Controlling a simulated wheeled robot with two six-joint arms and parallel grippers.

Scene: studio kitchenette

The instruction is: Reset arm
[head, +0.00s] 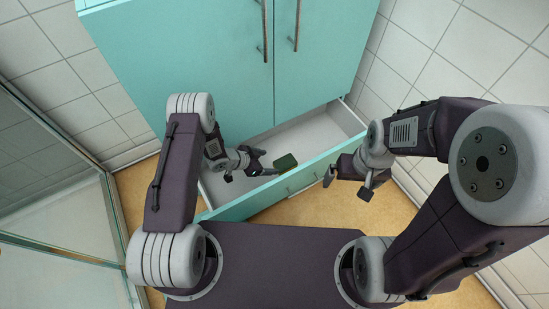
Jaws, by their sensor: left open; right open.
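My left gripper (246,172) is open, over the pulled-out drawer (312,130) of the turquoise cabinet. Its fingers point right, toward a small dark green object (286,161) in the drawer near the front panel. A gap shows between the fingers and that object, and nothing is held. My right gripper (346,186) is open and empty, just right of the drawer's front panel and above the floor. Parts of the drawer's left side are hidden behind my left arm.
The turquoise cabinet (190,60) has two closed doors with long metal handles. The drawer front (235,207) sticks out toward me. White tiled walls (440,50) stand on both sides, and a glass panel (50,190) is at the left. Wooden floor (385,212) shows at the right.

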